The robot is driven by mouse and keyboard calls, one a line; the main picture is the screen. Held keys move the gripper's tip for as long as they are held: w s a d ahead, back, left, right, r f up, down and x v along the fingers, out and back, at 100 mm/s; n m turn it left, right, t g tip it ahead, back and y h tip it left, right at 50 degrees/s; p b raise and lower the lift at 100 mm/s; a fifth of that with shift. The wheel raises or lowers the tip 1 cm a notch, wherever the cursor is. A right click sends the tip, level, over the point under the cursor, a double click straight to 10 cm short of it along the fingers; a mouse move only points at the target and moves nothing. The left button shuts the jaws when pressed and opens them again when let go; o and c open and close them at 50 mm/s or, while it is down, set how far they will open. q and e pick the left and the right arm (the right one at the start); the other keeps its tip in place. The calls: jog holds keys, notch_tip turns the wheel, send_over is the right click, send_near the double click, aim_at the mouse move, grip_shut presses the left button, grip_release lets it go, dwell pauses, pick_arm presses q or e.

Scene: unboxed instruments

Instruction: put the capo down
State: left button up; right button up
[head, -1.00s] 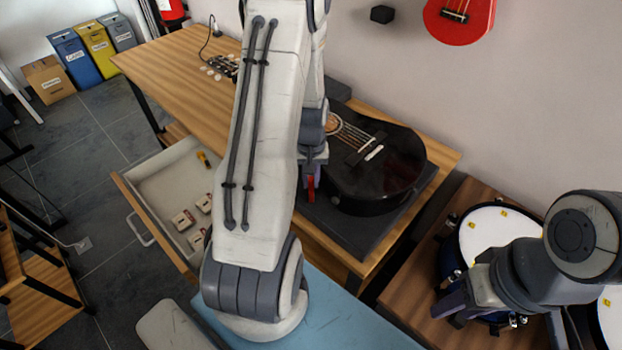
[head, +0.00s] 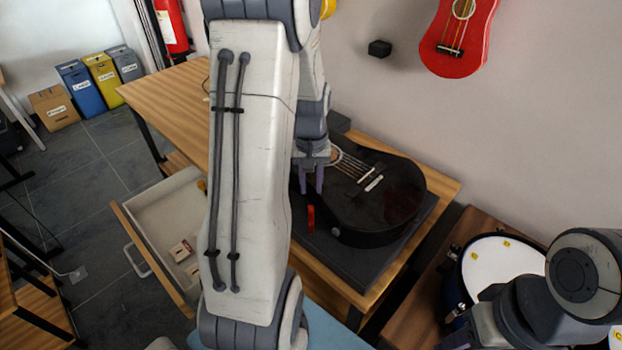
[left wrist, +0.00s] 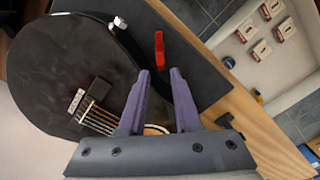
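The red capo (head: 311,218) rests on the dark mat (head: 352,262) beside the black guitar's body. It also shows in the left wrist view (left wrist: 159,50), just beyond the fingertips. My left gripper (head: 312,190) is above the capo and apart from it. Its two purple fingers are spread with nothing between them, as the left wrist view (left wrist: 160,72) shows. My right gripper (head: 462,342) is at the lower right, mostly cut off by the frame edge, so its opening is hidden.
The black guitar (head: 395,200) lies on the mat on the wooden table (head: 165,95). An open drawer (head: 150,212) with small boxes sticks out at the left. A drum (head: 495,262) stands at the right. A red ukulele (head: 455,45) hangs on the wall.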

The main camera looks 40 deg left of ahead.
pick_arm(q)
jog(key=s+d+r+m, duration=0.2)
jog(key=s+d+m, duration=0.1)
jog(key=d, duration=0.5)
jog(key=s+d+r+m, duration=0.3)
jog(key=d+m, duration=0.1)
jog(key=d, duration=0.5)
jog(key=s+d+r+m, duration=0.3)
jog(key=d+m, duration=0.1)
jog(key=d, duration=0.4)
jog(key=shift+d+h, duration=0.4)
jog(key=shift+o, duration=0.2)
jog(key=s+d+m, duration=0.4)
jog(key=s, duration=0.4)
jog(key=shift+s+r+m, duration=0.15)
jog(key=shift+r+m, duration=0.15)
jog(key=shift+r, duration=0.1)
